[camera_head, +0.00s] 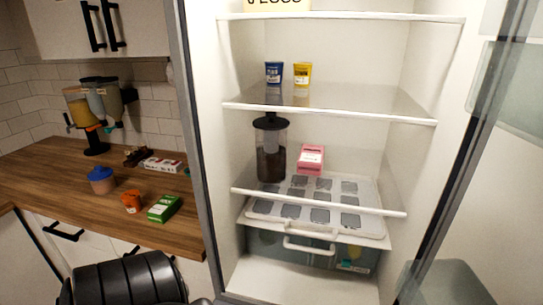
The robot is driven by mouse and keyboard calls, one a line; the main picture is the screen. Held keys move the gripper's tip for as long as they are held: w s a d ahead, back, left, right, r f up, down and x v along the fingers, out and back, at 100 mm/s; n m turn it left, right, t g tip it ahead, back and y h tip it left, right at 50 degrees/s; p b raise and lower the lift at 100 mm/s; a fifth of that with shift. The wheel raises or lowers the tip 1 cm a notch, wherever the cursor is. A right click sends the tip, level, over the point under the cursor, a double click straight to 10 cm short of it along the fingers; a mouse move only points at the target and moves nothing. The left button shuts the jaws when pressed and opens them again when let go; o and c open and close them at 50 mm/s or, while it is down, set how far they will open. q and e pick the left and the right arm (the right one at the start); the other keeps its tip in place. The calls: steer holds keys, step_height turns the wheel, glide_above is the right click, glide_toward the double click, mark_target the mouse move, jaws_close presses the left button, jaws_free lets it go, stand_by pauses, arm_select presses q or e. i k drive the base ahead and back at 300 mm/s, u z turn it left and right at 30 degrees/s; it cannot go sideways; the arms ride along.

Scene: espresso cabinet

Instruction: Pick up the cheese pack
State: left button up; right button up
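No label that I can read says cheese. A small pink pack with a pale label (311,159) stands upright in the open fridge, at the back of the lower shelf (318,201). It is right of a dark-lidded clear jar (271,150), with a narrow gap between them. I cannot tell for sure that it is the cheese pack. Neither of my grippers shows. A black ribbed part, likely of my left arm, is at the bottom left, well away from the fridge shelves.
A drawer (310,250) sits below. The wooden counter (60,175) at left holds a green box (164,209), an orange item (131,202) and a blue-lidded jar (102,181).

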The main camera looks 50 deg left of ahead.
mark_target(162, 210)
steer(key=u, duration=0.45)
steer(key=k, duration=1.1)
steer(key=u, duration=0.75)
steer(key=i, duration=0.75)
steer(key=u, duration=0.8)
steer(key=i, duration=0.3)
steer(key=u, duration=0.1)
steer(key=k, duration=0.35)
steer(key=u, duration=0.25)
steer(key=i, duration=0.4)
steer(key=z, duration=1.15)
